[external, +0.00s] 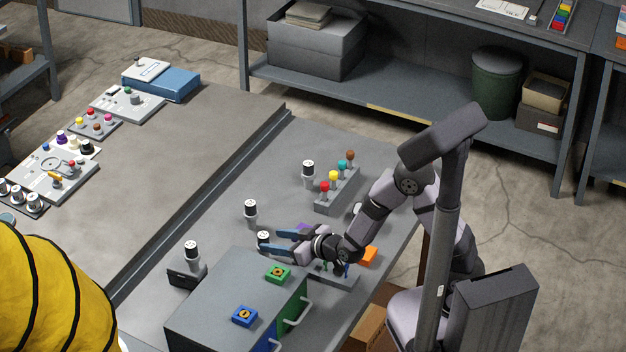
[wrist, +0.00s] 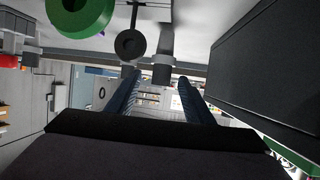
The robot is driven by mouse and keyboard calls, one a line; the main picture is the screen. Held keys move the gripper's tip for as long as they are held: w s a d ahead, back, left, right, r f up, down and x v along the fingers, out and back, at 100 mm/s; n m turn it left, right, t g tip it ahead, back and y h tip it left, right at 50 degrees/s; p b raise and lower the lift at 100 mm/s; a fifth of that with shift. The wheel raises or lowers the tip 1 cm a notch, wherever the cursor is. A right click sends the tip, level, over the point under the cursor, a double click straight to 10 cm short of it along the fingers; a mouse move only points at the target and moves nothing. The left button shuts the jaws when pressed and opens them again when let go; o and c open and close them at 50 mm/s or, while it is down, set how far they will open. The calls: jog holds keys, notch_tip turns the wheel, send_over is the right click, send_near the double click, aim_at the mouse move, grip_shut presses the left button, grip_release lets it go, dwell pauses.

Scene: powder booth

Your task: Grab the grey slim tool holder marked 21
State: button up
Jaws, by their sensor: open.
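A grey cabinet (external: 215,305) carrying a green block (external: 278,274) and a blue block (external: 245,316) stands close in front of my gripper. A rack (external: 338,194) with coloured knobs stands behind. A dark box face (wrist: 268,70) fills the wrist view's right side.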

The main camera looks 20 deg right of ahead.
aim_at(268, 239)
jog(key=shift+p+x, duration=0.3)
jog(key=shift+x, duration=1.65)
jog(key=shift+w, duration=0.1)
jog(key=shift+w+a+f+p, duration=0.15)
jog(key=shift+w+a+p, duration=0.25)
jog(key=shift+a+p, duration=0.05)
jog(key=shift+p+x, duration=0.6)
jog(key=shift+x, duration=1.35)
jog(key=shift+s, duration=0.1)
grip_shut()
